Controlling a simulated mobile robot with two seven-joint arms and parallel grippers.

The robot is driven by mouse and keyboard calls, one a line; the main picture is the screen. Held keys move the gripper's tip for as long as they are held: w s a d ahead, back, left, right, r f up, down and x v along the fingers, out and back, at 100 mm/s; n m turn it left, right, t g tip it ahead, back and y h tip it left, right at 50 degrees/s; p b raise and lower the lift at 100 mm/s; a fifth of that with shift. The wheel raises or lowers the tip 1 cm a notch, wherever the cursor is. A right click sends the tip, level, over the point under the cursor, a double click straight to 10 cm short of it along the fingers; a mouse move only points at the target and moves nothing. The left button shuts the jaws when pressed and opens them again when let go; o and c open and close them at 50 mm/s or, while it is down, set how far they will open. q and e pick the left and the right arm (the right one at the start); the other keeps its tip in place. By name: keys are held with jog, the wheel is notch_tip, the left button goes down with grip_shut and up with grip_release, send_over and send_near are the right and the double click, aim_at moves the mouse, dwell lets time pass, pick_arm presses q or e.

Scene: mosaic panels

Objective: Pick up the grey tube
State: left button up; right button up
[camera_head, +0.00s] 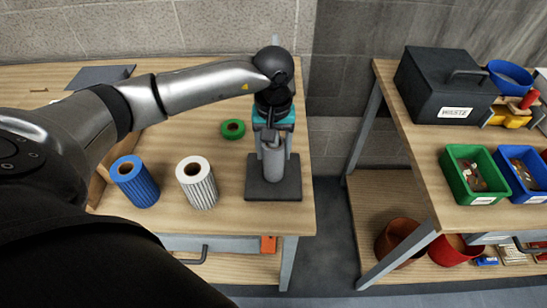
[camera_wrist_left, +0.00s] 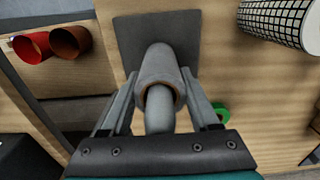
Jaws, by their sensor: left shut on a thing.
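The grey tube (camera_head: 273,164) is upright over a dark square plate (camera_head: 259,193) near the right end of the left bench. In the left wrist view the tube (camera_wrist_left: 158,66) shows a brown inner rim. A grey post (camera_wrist_left: 160,118) comes out of its near opening, so the tube is around the post. My left gripper (camera_head: 271,143) reaches down from above and is shut on the tube, one finger on each side. I cannot tell whether the tube's lower end touches the plate. My right gripper is not in view.
A blue roll (camera_head: 136,183), a white roll (camera_head: 197,184) and a green ring (camera_head: 232,129) are left of the plate. A gap separates this bench from the right bench, which holds a black waste box (camera_head: 445,85), a green bin (camera_head: 475,174) and a blue bin (camera_head: 525,172).

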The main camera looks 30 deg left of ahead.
pick_arm(q)
jog(key=c, duration=0.7)
jog(key=shift+r, duration=0.1)
